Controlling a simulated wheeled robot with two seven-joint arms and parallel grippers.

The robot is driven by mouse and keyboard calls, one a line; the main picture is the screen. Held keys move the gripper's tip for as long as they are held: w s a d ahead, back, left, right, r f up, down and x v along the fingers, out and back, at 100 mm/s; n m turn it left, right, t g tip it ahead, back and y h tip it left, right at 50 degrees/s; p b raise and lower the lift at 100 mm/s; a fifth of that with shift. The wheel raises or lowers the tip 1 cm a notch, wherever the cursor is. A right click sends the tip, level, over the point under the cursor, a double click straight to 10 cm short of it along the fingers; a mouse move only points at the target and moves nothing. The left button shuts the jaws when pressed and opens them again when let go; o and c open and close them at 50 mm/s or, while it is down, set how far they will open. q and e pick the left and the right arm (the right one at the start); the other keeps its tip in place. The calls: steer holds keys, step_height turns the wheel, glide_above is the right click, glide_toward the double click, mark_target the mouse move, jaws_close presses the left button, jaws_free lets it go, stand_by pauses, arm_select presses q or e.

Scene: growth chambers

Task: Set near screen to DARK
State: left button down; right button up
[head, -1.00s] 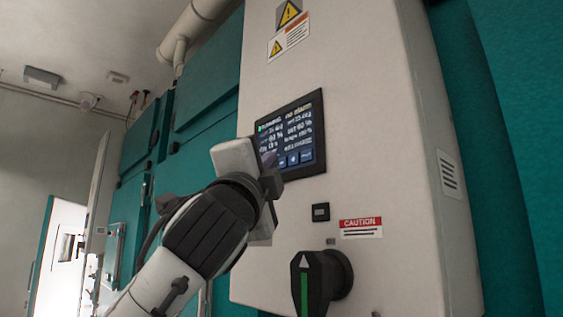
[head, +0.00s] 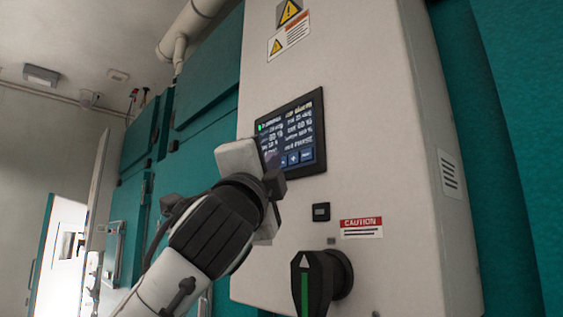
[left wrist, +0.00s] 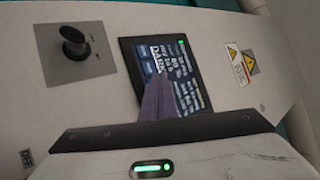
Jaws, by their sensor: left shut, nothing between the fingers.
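The near screen (head: 300,125) is a dark panel with a black frame on the white control cabinet. It shows rows of small white text and blue buttons along its bottom edge; most of the text is too small to read. My left gripper (head: 274,172) is shut and empty at the screen's lower left corner, hiding part of it. In the left wrist view, the shut fingers (left wrist: 155,100) reach over the edge of the screen (left wrist: 185,85). I cannot tell whether the tips touch the glass. My right gripper is in neither view.
A black rotary knob (head: 318,282) with a green stripe sticks out below the screen. A small black fitting (head: 321,212) and a red caution label (head: 361,228) sit between them. Teal chamber doors (head: 205,100) line the left; free air lies before the cabinet.

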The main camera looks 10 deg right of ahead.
arm_select(q)
steer(key=shift+s+a, duration=0.1)
steer(key=shift+s+a+b, duration=0.3)
steer(key=shift+a, duration=0.15)
steer(key=s+a, duration=0.1)
steer(key=a, duration=0.1)
steer(key=s+a+b, duration=0.1)
steer(key=s+a, duration=0.1)
steer(key=shift+b, duration=0.3)
steer(key=shift+f, duration=0.1)
stand_by(0.6)
